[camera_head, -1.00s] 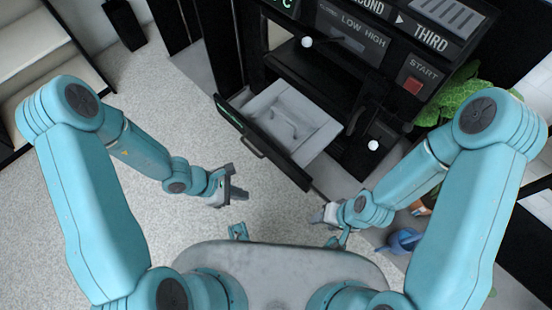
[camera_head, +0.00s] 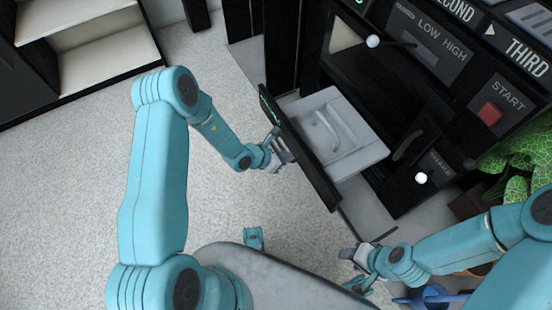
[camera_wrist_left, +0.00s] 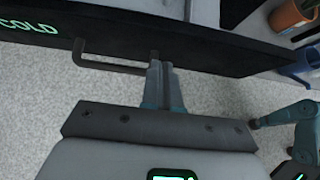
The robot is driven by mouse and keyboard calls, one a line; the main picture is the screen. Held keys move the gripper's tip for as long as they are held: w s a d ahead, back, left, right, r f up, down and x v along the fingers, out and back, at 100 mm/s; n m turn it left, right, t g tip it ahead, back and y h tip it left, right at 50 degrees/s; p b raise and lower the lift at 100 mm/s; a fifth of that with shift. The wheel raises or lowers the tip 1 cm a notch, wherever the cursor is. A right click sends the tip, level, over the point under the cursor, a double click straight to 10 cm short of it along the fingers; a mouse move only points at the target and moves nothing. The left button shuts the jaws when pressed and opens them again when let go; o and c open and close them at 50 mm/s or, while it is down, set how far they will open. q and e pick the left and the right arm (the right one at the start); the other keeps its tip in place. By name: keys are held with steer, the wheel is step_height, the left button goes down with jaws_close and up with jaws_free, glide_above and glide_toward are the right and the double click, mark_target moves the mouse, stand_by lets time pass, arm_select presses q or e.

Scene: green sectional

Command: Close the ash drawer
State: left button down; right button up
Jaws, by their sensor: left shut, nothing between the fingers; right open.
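The ash drawer (camera_head: 348,150) is pulled out of the black machine. It has a grey inner tray with a handle-like bar and a black front panel (camera_head: 300,148). In the left wrist view the black front panel (camera_wrist_left: 215,47) bears green "COLD" lettering and a bar handle (camera_wrist_left: 108,67). My left gripper (camera_head: 280,152) is shut and empty at the outer face of the panel; its fingers (camera_wrist_left: 161,80) point at the panel, just right of the handle. I cannot tell whether they touch it. My right gripper (camera_head: 352,252) is open and empty, below right of the drawer, apart from it.
The black machine (camera_head: 400,80) has knobs, labels and a red start button (camera_head: 490,113). A green plant (camera_head: 520,155) and a blue watering can (camera_head: 432,296) are at the right. Cream shelves (camera_head: 105,55) stand upper left. The pale floor at left is clear.

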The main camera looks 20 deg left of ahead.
arm_select(q)
steer(key=w+d, duration=0.2)
steer(key=shift+w+d+r+b, duration=0.15)
steer(key=shift+w+r+b, duration=0.05)
steer(key=shift+w+b, duration=0.2)
arm_select(e)
steer(key=shift+w+f, duration=0.15)
steer(key=shift+f, duration=0.3)
arm_select(q)
steer(key=shift+w, duration=0.15)
arm_select(e)
steer(key=shift+d, duration=0.1)
